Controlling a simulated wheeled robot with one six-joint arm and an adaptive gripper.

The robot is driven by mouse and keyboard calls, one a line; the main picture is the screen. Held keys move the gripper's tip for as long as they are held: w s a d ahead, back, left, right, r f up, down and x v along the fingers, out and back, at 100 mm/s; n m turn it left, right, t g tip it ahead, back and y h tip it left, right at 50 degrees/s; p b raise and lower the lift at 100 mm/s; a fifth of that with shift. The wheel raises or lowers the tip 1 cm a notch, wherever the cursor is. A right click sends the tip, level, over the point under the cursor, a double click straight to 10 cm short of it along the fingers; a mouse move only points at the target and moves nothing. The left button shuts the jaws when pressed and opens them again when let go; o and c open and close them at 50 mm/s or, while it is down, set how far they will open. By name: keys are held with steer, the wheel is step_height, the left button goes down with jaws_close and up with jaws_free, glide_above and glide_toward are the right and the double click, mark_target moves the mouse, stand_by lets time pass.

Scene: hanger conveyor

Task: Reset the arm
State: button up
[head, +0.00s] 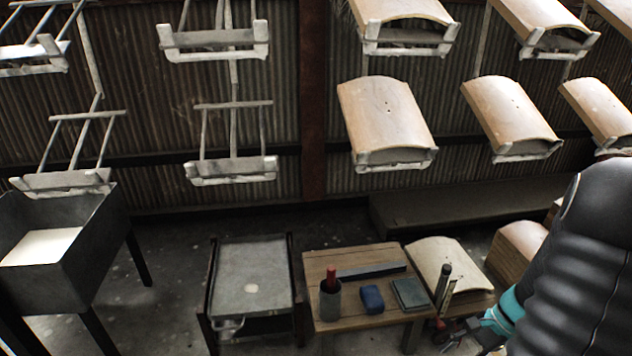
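My arm (580,250), in a dark ribbed cover, fills the lower right of the head view. A teal part of it shows at its lower left side. My gripper (458,338) is small and dark at the bottom edge, just right of the wooden table. It is partly cut off by the frame, and its fingers are too unclear to show whether they are open or shut. I cannot make out anything held in it.
Hangers (235,168) hang in two rows, empty at left; those at right carry curved tan tiles (387,115). Below stand a grey bin (95,250), a metal-topped cart (252,268) and a wooden table (335,262) with a cup, blue block and dark green pad. More tiles (519,250) lie near my arm.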

steer(key=s+a+r+n+t+h, duration=0.2)
steer(key=a+r+n, duration=0.5)
steer(key=r, duration=0.6)
steer(key=s+a+r+n+t+h+p, duration=0.1)
steer(key=s+a+r+n+t+h, duration=0.2)
steer(key=a+r+n, duration=0.5)
steer(key=s+a+r+h, duration=0.1)
steer(key=s+a+r, duration=0.1)
steer(key=r, duration=0.3)
steer(key=shift+s+a+t+h, duration=0.3)
steer(key=shift+a+h, duration=0.1)
steer(key=shift+a, duration=0.3)
steer(key=shift+d, duration=0.15)
